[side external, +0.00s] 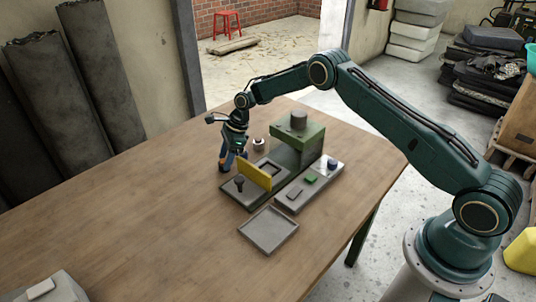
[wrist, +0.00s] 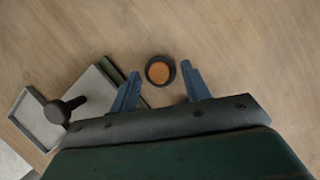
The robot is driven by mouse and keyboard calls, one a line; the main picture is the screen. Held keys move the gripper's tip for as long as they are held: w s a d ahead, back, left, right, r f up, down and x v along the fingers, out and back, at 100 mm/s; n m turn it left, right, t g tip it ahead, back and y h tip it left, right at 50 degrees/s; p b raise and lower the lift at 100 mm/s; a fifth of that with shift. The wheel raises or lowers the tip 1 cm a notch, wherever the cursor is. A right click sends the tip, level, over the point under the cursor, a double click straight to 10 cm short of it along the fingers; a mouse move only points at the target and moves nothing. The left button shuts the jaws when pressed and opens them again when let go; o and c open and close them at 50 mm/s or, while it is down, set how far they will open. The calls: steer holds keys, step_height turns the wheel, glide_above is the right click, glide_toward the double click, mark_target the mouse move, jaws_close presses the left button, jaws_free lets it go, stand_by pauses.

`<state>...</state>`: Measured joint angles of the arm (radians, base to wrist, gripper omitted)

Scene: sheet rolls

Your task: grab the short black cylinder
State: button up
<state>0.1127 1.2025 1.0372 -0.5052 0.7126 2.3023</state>
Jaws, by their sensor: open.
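The short black cylinder (wrist: 160,71) stands on the wooden table in the wrist view, its round top showing an orange-brown middle inside a black rim. My gripper (wrist: 160,84) is open, with one blue finger on each side of the cylinder. In the side view my gripper (side external: 226,163) points down close to the table, left of the green press. The cylinder is not clearly visible there, and its height relative to the fingertips is hard to judge.
A press with a green head (side external: 297,133), a yellow plate (side external: 256,172) and a black knob (side external: 240,181) stands right of my gripper. A small round piece (side external: 259,144) sits behind it. A grey tray (side external: 268,231) lies in front. The table's left side is mostly clear.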

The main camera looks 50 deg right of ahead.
steer(key=shift+a+f, duration=0.15)
steer(key=shift+f, duration=0.3)
steer(key=shift+c, duration=0.5)
steer(key=shift+w, duration=0.1)
steer(key=c, duration=0.7)
steer(key=shift+r, duration=0.15)
steer(key=shift+c, duration=0.2)
step_height(320, 180, up, 20)
